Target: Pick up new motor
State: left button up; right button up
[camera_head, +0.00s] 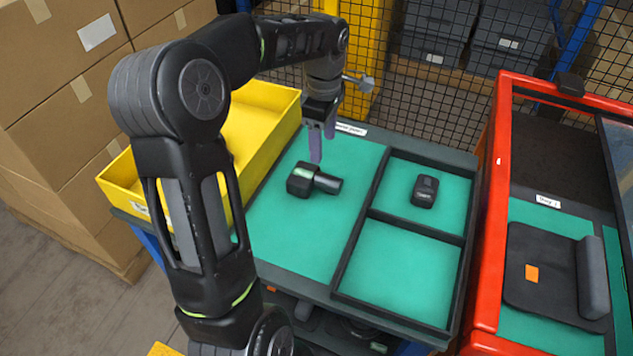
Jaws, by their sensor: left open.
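A black motor (313,180) with a green-marked boxy end and a cylinder pointing right lies on the open green mat, left of the divided frame. A second, small black device (425,191) lies in the upper compartment of that frame. I cannot tell from looks alone which one is the new motor. My left gripper (322,146) points down just above and behind the black motor. Its fingers are open and empty, and apart from the motor as far as I can see. My right gripper does not show.
A yellow bin (272,98) stands along the table's left side, partly behind my arm. The lower compartment (398,272) is empty. A mesh fence stands behind.

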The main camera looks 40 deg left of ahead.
aim_at(324, 176)
pick_arm(q)
jog(key=f, duration=0.1)
jog(key=f+b, duration=0.2)
jog(key=shift+w+f, duration=0.2)
jog(key=shift+w, duration=0.05)
jog(key=shift+f+b, duration=0.75)
jog(key=shift+b, duration=0.1)
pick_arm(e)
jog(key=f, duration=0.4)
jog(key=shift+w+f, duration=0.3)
pick_arm(q)
jog(key=shift+r, duration=0.1)
jog(key=shift+f, duration=1.35)
